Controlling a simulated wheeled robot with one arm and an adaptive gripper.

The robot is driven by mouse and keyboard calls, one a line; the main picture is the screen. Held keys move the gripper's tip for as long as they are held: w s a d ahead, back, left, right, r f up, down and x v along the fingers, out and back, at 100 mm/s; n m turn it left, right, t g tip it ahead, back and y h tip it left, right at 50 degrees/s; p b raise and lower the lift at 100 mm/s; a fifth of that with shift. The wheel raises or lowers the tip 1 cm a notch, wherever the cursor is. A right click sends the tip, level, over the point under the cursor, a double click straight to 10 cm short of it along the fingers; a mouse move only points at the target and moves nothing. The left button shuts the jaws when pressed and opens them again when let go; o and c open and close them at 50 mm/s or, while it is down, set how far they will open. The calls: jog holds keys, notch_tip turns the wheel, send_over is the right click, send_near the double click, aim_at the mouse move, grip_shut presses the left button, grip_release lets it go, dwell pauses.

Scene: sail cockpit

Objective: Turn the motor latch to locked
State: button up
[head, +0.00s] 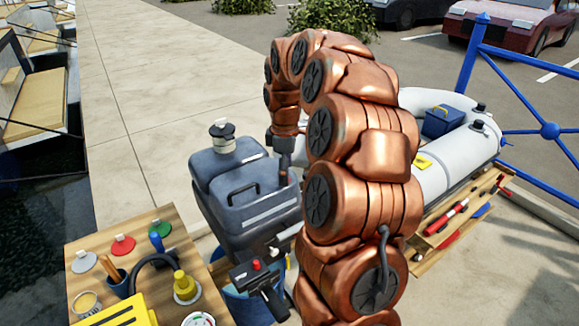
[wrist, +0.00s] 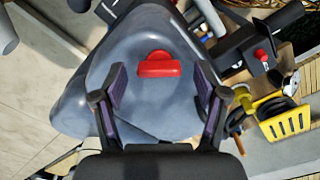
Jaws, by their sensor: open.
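The motor (head: 238,232) is a dark grey-blue outboard with a black carry handle and a pale stripe, upright in the middle of the head view. Its grey cover fills the middle of the wrist view (wrist: 160,105). The red motor latch (wrist: 159,64) sits on this cover, its wider bar lying crosswise in the picture. My gripper (wrist: 160,85) is open, with one finger on each side of the latch in the picture and nothing held. Whether the fingers touch the cover is unclear. In the head view my gripper (head: 285,160) is at the motor's right side, partly hidden by my arm.
A black tiller with a red button (head: 256,265) sticks out in front. A grey inflatable boat (head: 440,175) lies right. Paving behind is clear.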

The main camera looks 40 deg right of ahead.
jog(key=shift+f, duration=0.2)
jog(key=c, duration=1.1)
jog(key=shift+s+d, duration=0.1)
jog(key=shift+d, duration=0.45)
jog(key=shift+a+r, duration=0.1)
jog(key=shift+a, duration=0.2)
jog(key=shift+c, duration=0.6)
jog(key=shift+a, duration=0.25)
jog(key=shift+c, duration=0.6)
jog(key=shift+w, duration=0.2)
